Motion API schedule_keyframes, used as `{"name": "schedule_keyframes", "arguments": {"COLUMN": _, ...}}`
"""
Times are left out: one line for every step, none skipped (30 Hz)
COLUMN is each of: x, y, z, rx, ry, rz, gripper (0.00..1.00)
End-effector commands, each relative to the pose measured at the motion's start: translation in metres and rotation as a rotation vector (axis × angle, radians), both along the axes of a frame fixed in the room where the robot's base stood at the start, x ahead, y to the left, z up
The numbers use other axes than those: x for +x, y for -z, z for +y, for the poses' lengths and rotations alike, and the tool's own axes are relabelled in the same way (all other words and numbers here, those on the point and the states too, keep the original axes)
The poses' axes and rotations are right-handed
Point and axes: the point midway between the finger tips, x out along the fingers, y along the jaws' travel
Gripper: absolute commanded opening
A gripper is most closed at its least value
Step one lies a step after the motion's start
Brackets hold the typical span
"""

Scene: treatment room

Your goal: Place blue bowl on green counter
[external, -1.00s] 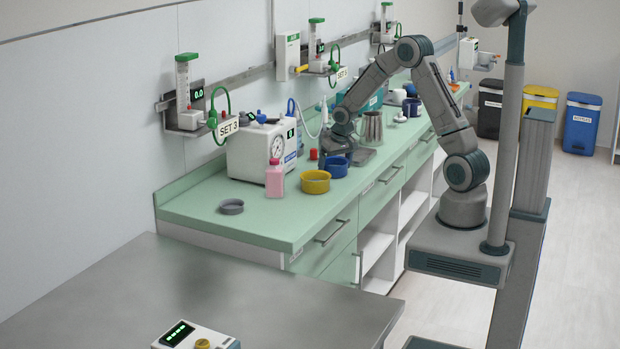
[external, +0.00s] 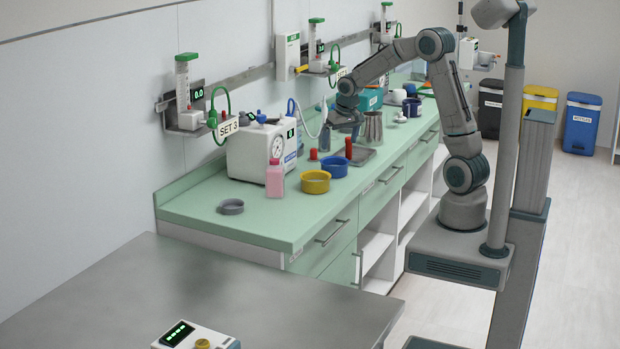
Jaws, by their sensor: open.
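The blue bowl (external: 334,168) sits upright on the green counter (external: 270,212), just right of and behind the yellow bowl (external: 315,183). My gripper (external: 343,125) is open and empty, raised above the counter behind the blue bowl and apart from it. The fingertips are small and partly blend with the things behind them.
A metal pitcher (external: 373,128) stands close to the right of my gripper, near a grey tray (external: 361,156). Red-topped items, a pink bottle (external: 275,180) and a white gauge unit (external: 258,150) stand nearby. The counter's near end is mostly clear around a grey dish (external: 231,207).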

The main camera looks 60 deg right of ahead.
Motion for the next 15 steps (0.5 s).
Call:
{"name": "schedule_keyframes", "arguments": {"x": -0.001, "y": -0.007, "z": 0.001, "rx": 0.0, "ry": 0.001, "rz": -0.003, "gripper": 1.0}}
{"name": "schedule_keyframes", "arguments": {"x": -0.002, "y": -0.009, "z": 0.001, "rx": 0.0, "ry": 0.001, "rz": -0.002, "gripper": 1.0}}
{"name": "schedule_keyframes", "arguments": {"x": -0.003, "y": -0.012, "z": 0.002, "rx": 0.0, "ry": 0.001, "rz": -0.002, "gripper": 1.0}}
{"name": "schedule_keyframes", "arguments": {"x": -0.003, "y": -0.014, "z": 0.002, "rx": 0.0, "ry": 0.001, "rz": -0.002, "gripper": 1.0}}
{"name": "schedule_keyframes", "arguments": {"x": -0.004, "y": -0.016, "z": 0.003, "rx": 0.0, "ry": -0.001, "rz": -0.002, "gripper": 1.0}}
{"name": "schedule_keyframes", "arguments": {"x": -0.007, "y": -0.019, "z": 0.006, "rx": -0.001, "ry": -0.007, "rz": -0.002, "gripper": 1.0}}
{"name": "schedule_keyframes", "arguments": {"x": -0.01, "y": -0.022, "z": 0.009, "rx": -0.002, "ry": -0.014, "rz": 0.0, "gripper": 1.0}}
{"name": "schedule_keyframes", "arguments": {"x": -0.014, "y": -0.025, "z": 0.013, "rx": -0.004, "ry": -0.024, "rz": 0.001, "gripper": 1.0}}
{"name": "schedule_keyframes", "arguments": {"x": -0.02, "y": -0.03, "z": 0.019, "rx": -0.006, "ry": -0.042, "rz": 0.0, "gripper": 1.0}}
{"name": "schedule_keyframes", "arguments": {"x": -0.027, "y": -0.035, "z": 0.026, "rx": -0.009, "ry": -0.058, "rz": 0.0, "gripper": 1.0}}
{"name": "schedule_keyframes", "arguments": {"x": -0.034, "y": -0.039, "z": 0.032, "rx": -0.011, "ry": -0.075, "rz": 0.0, "gripper": 1.0}}
{"name": "schedule_keyframes", "arguments": {"x": -0.046, "y": -0.046, "z": 0.042, "rx": -0.014, "ry": -0.103, "rz": 0.001, "gripper": 1.0}}
{"name": "schedule_keyframes", "arguments": {"x": -0.056, "y": -0.05, "z": 0.05, "rx": -0.016, "ry": -0.125, "rz": 0.002, "gripper": 1.0}}
{"name": "schedule_keyframes", "arguments": {"x": -0.067, "y": -0.054, "z": 0.058, "rx": -0.018, "ry": -0.149, "rz": 0.004, "gripper": 1.0}}
{"name": "schedule_keyframes", "arguments": {"x": -0.081, "y": -0.059, "z": 0.068, "rx": -0.02, "ry": -0.18, "rz": 0.005, "gripper": 1.0}}
